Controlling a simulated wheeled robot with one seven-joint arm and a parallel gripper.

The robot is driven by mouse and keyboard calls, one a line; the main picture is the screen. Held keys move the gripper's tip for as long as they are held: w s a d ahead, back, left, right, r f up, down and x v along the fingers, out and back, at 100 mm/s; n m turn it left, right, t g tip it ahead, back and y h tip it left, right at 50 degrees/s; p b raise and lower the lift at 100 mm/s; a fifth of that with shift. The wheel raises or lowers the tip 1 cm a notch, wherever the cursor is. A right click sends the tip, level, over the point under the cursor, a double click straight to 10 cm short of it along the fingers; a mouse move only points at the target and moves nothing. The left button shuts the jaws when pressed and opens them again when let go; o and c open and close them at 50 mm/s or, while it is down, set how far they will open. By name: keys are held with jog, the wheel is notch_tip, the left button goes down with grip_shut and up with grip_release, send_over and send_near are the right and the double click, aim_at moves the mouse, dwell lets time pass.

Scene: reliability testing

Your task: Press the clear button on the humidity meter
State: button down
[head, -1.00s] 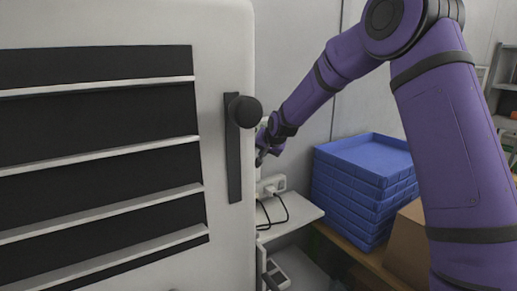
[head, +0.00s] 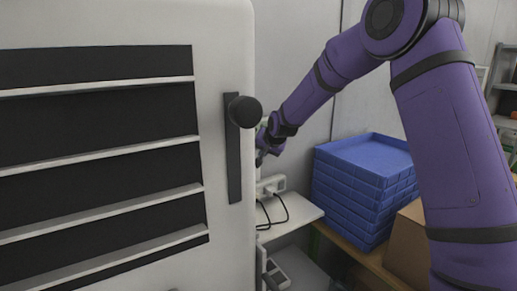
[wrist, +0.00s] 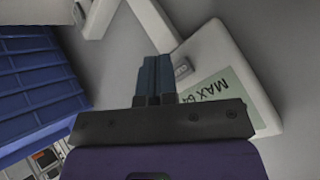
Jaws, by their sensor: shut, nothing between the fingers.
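In the wrist view my gripper (wrist: 158,62) is shut and empty, its two dark fingers side by side. Its tips are over or against a white, round-cornered panel (wrist: 222,48), which seems to be the humidity meter. The panel carries a pale green area (wrist: 217,92) with dark lettering that starts "MAX". A small grey piece (wrist: 182,68) sits on the panel just right of the fingertips; I cannot tell whether it is the clear button. The fingers hide part of the panel. In the head view my gripper (head: 262,157) is small beside the cabinet's edge, and the panel is mostly hidden.
A white cabinet (head: 225,25) with a dark handle (head: 233,165) fills the left of the head view. A white socket block (head: 270,185) with black cables stands below my gripper. Stacked blue trays (head: 365,155) and a cardboard box (head: 408,250) are on the right.

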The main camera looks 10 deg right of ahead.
jog(key=shift+w, duration=0.1)
dwell(0.3)
jog(key=shift+w+a, duration=0.1)
jog(key=shift+w, duration=0.2)
jog(key=shift+w+a, duration=0.15)
jog(key=shift+w, duration=0.15)
dwell(0.8)
jog(key=shift+s+d, duration=0.25)
jog(key=shift+s, duration=0.45)
jog(key=s, duration=0.1)
jog(key=s+d, duration=0.1)
jog(key=s, duration=0.2)
jog(key=shift+s+d, duration=0.3)
jog(key=shift+s, duration=0.1)
dwell(0.8)
